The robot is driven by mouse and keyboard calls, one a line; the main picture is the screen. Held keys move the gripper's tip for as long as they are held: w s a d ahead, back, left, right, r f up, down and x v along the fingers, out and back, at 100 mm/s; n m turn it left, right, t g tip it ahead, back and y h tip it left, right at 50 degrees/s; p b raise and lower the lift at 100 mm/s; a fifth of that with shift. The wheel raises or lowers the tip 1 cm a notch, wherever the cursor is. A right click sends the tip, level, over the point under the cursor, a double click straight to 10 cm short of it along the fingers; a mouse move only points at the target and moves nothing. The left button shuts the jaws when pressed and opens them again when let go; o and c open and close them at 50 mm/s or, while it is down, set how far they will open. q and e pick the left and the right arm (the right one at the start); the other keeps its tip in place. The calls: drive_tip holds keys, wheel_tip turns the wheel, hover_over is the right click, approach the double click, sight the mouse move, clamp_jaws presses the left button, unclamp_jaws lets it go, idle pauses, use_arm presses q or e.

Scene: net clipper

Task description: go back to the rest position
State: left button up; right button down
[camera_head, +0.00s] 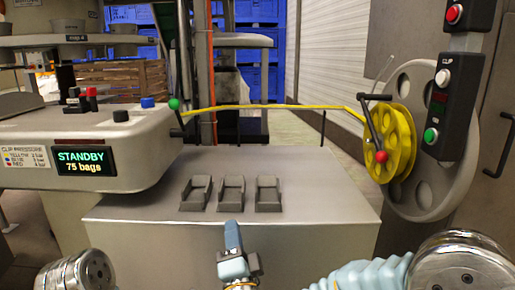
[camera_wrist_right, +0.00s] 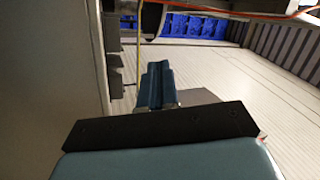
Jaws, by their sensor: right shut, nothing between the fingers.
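My right gripper (camera_head: 232,238) is in the lower middle of the head view, in front of the grey cabinet (camera_head: 330,190). Its blue fingers are together with nothing between them. In the right wrist view the closed fingers (camera_wrist_right: 157,86) point away over a pale floor. My left gripper does not show in either view.
Several grey cradles (camera_head: 231,193) sit on the cabinet top. A machine with a STANDBY screen (camera_head: 82,162) stands at left. A yellow spool (camera_head: 394,142) on a grey wheel is at right, its yellow strand (camera_head: 270,106) running left. A button panel (camera_head: 450,105) hangs at far right.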

drive_tip(key=d+f+n+g, duration=0.2)
drive_tip(key=d+f+g, duration=0.15)
drive_tip(key=f, duration=0.65)
drive_tip(key=w+d+f+n+g+p, duration=0.1)
drive_tip(key=d+f+n+g, duration=0.2)
drive_tip(key=f, duration=0.7)
drive_tip(key=d+f+n+g, duration=0.2)
drive_tip(key=f+g, duration=0.3)
drive_tip(key=f, duration=0.6)
drive_tip(key=s+d+f+n+g, duration=0.1)
drive_tip(key=s+d+f+g, duration=0.1)
drive_tip(key=s+f, duration=0.3)
drive_tip(key=s+d+f+n+g, duration=0.1)
drive_tip(key=s+d+f+g, duration=0.2)
drive_tip(key=s, duration=0.4)
drive_tip(key=s+d+f+n+g+p, duration=0.1)
drive_tip(key=s+d+f+g, duration=0.2)
drive_tip(key=s+f, duration=0.4)
drive_tip(key=shift+d+f+g, duration=0.15)
drive_tip(key=shift+f+g, duration=0.15)
drive_tip(key=shift+g, duration=0.35)
drive_tip(key=shift+w, duration=0.1)
